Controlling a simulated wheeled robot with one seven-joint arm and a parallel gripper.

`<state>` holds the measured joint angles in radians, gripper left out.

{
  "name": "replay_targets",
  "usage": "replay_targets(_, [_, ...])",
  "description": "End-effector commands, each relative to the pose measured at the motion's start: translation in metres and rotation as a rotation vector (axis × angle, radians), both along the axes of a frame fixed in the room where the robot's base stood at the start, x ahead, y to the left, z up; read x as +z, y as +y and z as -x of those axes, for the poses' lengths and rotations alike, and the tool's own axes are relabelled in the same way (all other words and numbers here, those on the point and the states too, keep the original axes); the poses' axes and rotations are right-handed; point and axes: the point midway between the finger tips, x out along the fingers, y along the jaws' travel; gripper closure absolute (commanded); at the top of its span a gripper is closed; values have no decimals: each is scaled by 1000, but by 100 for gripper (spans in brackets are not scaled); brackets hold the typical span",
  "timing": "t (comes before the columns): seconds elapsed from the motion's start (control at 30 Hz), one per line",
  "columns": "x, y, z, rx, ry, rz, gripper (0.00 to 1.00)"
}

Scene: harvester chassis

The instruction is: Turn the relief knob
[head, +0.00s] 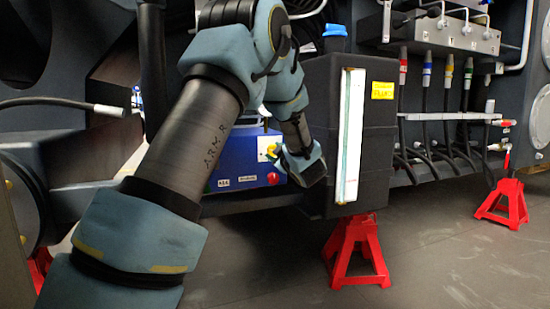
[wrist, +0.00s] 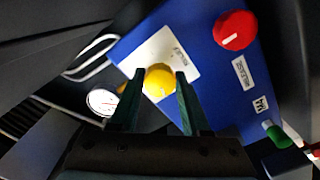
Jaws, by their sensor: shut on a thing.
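The relief knob is a round yellow knob (wrist: 159,80) on a white label plate (wrist: 178,60) of a blue box (wrist: 205,85). In the wrist view, my gripper (wrist: 160,88) has one finger on each side of the knob and is shut on it. In the head view, the yellow knob (head: 271,152) shows on the front of the blue box (head: 235,178), with my gripper in front of the box at its right. My forearm covers part of the box there, and the fingertips are hard to make out.
A red knob (wrist: 235,30) and a green-tipped part (wrist: 277,135) are on or beside the blue box. A round gauge (wrist: 102,101) is left of my fingers. A black tank (head: 375,140) stands close right of my wrist, above a red jack stand (head: 357,250).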

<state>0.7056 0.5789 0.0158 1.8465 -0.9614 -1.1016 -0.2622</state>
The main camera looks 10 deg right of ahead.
Motion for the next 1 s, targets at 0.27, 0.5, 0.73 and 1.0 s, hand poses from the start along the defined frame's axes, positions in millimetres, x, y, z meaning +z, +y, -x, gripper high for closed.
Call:
replay_targets(0.27, [-4, 1, 0, 2, -33, 263, 100])
replay_targets(0.5, [-4, 0, 0, 1, -63, 490, 100])
replay_targets(0.73, [-4, 0, 0, 1, -90, 703, 100])
replay_targets(1.0, [-3, 1, -1, 2, -117, 912, 100])
